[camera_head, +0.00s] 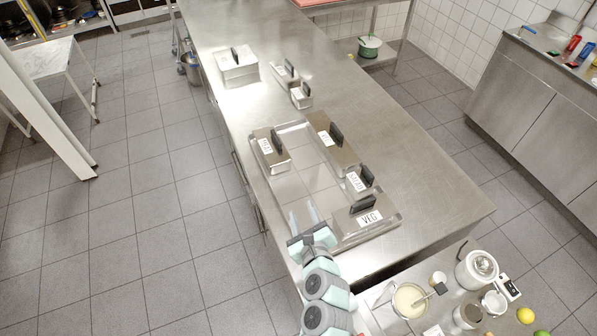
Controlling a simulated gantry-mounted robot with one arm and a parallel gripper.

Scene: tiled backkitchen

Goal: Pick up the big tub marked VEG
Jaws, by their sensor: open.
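The big tub marked VEG (359,224) is a steel box with a dark upright handle on its lid and a white label. It sits at the near end of a shallow clear-walled tray (306,205) on the steel counter. My gripper (309,237) is at the tray's near left corner, left of the VEG tub and apart from its handle. The fingertips are small and partly hidden by my arm. I see nothing held in it.
Other lidded, labelled tubs stand in the tray: one at left (272,158), a long one (326,143) and a small one (357,181) at right. More tubs (238,72) stand farther back. A cluttered side table (385,313) is at front right.

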